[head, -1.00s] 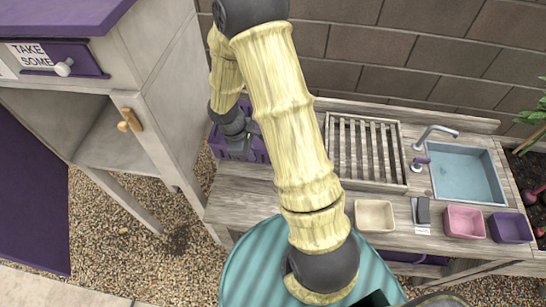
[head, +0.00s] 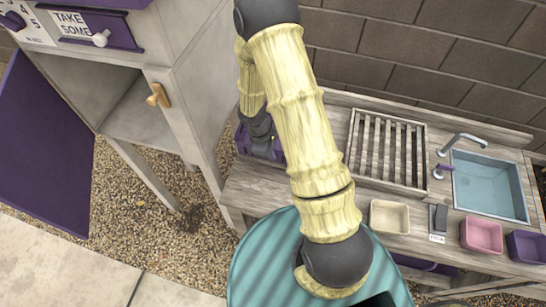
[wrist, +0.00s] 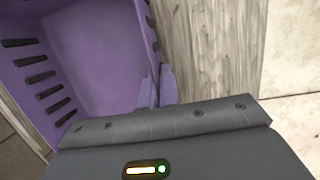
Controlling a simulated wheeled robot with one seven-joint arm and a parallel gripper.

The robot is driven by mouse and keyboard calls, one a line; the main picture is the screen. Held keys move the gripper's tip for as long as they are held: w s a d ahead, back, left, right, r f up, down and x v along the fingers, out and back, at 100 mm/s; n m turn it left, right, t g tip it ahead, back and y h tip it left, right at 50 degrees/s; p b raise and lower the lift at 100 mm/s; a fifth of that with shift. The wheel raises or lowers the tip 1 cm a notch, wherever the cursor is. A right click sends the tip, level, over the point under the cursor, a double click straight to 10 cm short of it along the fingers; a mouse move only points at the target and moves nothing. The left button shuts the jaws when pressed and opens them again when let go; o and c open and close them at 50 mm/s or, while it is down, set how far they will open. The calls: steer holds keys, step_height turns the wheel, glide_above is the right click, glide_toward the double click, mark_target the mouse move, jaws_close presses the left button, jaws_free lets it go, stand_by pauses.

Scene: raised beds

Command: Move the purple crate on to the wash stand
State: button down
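The purple crate (head: 242,139) shows in the head view at the left end of the wooden wash stand (head: 253,196), mostly hidden behind my arm. In the wrist view the crate (wrist: 95,45) fills the upper left, with dark slots in its side. My gripper (wrist: 157,86) has its two fingers at the crate's right wall, one on each side, and looks shut on it. In the head view my gripper is mostly hidden. The stand's wooden top lies beside the crate. I cannot tell whether the crate rests on it or hangs just above.
The stand bears a slatted rack (head: 387,150), a blue basin (head: 488,185) with a tap, and cream (head: 389,216), pink (head: 482,236) and purple tubs (head: 526,246). A grey cabinet (head: 190,90) stands close on the left, its purple door (head: 45,150) open. A brick wall is behind.

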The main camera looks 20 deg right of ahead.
step_height(320, 180, down, 2)
steer(key=shift+s+f, duration=0.15)
steer(key=shift+f, duration=0.05)
steer(key=shift+d+f, duration=0.1)
steer(key=shift+f, duration=0.3)
steer(key=shift+f, duration=0.15)
steer(key=c, duration=1.7)
jaws_free()
steer(key=v, duration=1.2)
